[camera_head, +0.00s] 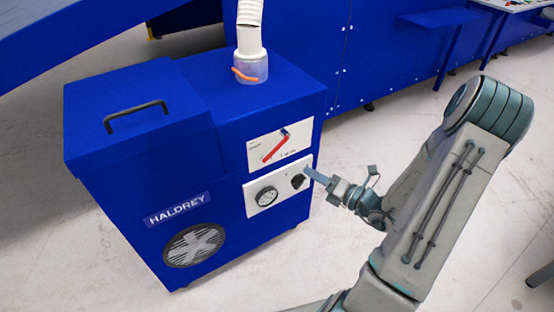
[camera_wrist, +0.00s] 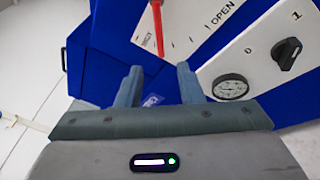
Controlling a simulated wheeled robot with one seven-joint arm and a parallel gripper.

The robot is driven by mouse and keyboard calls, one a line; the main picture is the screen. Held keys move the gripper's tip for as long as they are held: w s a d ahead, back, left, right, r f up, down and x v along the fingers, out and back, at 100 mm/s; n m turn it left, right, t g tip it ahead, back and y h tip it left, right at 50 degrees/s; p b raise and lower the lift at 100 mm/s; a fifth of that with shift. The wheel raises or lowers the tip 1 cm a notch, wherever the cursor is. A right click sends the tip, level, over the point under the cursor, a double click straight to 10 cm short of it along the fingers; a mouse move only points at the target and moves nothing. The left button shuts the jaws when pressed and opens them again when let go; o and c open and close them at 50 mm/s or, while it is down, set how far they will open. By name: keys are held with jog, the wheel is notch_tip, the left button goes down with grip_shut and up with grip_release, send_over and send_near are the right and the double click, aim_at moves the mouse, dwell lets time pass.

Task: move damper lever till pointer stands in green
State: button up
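A red lever (camera_head: 275,150) lies slanted across a white plate on the front of the blue machine. The wrist view shows part of this lever (camera_wrist: 158,28), beside scale marks and the word OPEN. A round gauge (camera_head: 266,197) sits on the lower white panel and also shows in the wrist view (camera_wrist: 230,87). Its pointer and any green zone are too small to make out. My gripper (camera_head: 316,176) is in front of the panel's right side. In the wrist view its two fingers (camera_wrist: 158,82) stand apart with nothing between them, short of the lever.
A black rotary knob (camera_wrist: 288,53), between marks 0 and 1, sits beside the gauge. A white hose (camera_head: 250,25) enters a collar with an orange handle (camera_head: 244,76) on top. A black handle (camera_head: 135,114) is on the lid. Floor (camera_head: 340,245) in front is clear.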

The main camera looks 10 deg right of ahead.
aim_at(275, 149)
jog(key=b+x, duration=0.2)
jog(key=x, duration=1.1)
jog(key=shift+w+a+b, duration=0.15)
jog(key=shift+a+b, duration=0.1)
jog(key=shift+b, duration=0.1)
grip_shut()
